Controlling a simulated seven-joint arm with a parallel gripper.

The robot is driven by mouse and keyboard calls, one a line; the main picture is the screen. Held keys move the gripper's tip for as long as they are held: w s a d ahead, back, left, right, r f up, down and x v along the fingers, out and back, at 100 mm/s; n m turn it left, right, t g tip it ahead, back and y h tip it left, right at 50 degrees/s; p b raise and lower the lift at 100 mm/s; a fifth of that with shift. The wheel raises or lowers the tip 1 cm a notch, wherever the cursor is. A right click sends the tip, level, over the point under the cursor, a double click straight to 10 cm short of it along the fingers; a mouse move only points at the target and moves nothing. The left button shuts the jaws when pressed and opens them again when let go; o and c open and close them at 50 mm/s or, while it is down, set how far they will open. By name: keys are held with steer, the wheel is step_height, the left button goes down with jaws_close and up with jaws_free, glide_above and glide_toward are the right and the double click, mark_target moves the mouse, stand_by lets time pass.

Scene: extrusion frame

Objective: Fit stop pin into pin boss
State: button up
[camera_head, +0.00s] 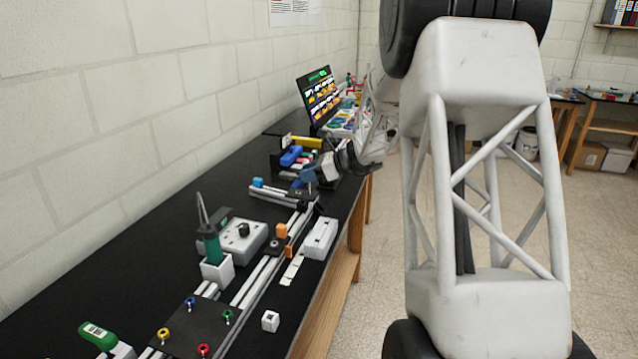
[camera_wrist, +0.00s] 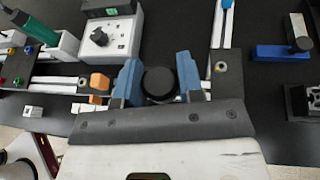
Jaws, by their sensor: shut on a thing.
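My gripper (camera_wrist: 158,76) has blue fingers and is shut on a black, round-topped piece (camera_wrist: 159,84), which I take to be the stop pin. Only its round end shows; its shaft is hidden. In the head view my gripper (camera_head: 312,176) is over the bench, small and partly hidden by its own links. A dark block with a small round hole (camera_wrist: 229,76) sits on the aluminium extrusion just right of my fingers in the wrist view. It may be the pin boss, but I cannot tell for sure. The held piece is apart from that hole.
An orange block (camera_wrist: 99,81) sits on the rail left of my fingers. A grey box with a black knob (camera_wrist: 104,38) stands behind it. A green-handled tool (camera_wrist: 36,27) stands in a white holder. A blue bar (camera_wrist: 284,53) lies at right. Bare black bench (camera_wrist: 175,25) lies between.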

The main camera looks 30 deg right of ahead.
steer(key=w, duration=0.1)
steer(key=w+a, duration=0.1)
steer(key=w, duration=0.1)
steer(key=shift+w+a+r, duration=0.1)
steer(key=shift+a+r, duration=0.05)
steer(key=shift+r, duration=0.2)
steer(key=shift+f, duration=0.1)
glide_above(302, 206)
steer(key=w, duration=0.2)
steer(key=shift+s+d+f, duration=0.1)
steer(key=shift+d+f, duration=0.05)
steer(key=shift+f, duration=0.95)
steer(key=shift+s+d+f, duration=0.1)
steer(key=shift+d+f, duration=0.05)
steer(key=shift+f, duration=0.9)
steer(key=shift+f, duration=1.9)
steer(key=o, duration=1)
steer(key=shift+d, duration=0.1)
